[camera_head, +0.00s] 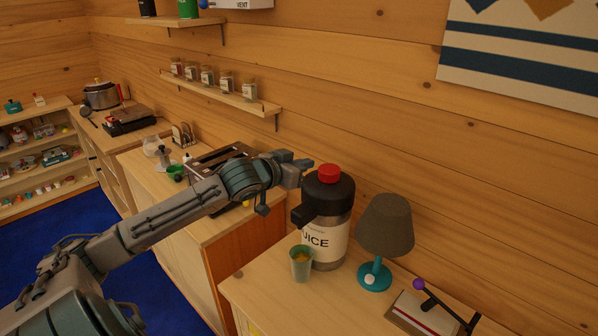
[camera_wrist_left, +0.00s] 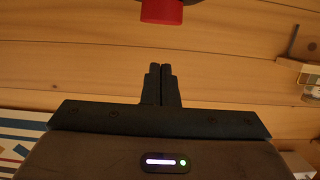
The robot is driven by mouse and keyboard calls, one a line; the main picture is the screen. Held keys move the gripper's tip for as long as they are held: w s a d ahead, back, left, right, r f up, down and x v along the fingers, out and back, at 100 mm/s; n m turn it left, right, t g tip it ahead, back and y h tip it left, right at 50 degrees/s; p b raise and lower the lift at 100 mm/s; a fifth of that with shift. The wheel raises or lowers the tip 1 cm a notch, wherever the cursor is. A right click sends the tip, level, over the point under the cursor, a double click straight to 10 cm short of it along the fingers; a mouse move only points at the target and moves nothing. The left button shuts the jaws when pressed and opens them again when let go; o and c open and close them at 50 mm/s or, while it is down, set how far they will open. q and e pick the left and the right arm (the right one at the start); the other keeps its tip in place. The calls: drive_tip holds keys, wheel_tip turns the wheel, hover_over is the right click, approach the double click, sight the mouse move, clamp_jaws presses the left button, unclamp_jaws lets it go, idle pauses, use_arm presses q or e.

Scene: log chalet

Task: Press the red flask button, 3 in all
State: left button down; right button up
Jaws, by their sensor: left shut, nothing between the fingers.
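The red flask button (camera_head: 328,171) is the round cap on top of the juice flask (camera_head: 324,238), which stands upright on the counter with a dark lid and a JUICE label. The red button also shows at the top of the left wrist view (camera_wrist_left: 161,11). My left gripper (camera_head: 303,167) is beside the flask top, just left of the button in the head view. Its fingers are shut together with nothing between them, as the left wrist view (camera_wrist_left: 161,84) shows. A gap shows between fingertips and button there. My right gripper is out of view.
A lamp (camera_head: 384,228) with a teal base stands close on the right. A jar shelf (camera_head: 225,96) hangs on the wall behind.

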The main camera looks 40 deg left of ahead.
use_arm(q)
drive_tip(key=shift+b+v, duration=0.55)
drive_tip(key=shift+v, duration=0.35)
drive_tip(key=shift+s, duration=0.1)
idle(0.6)
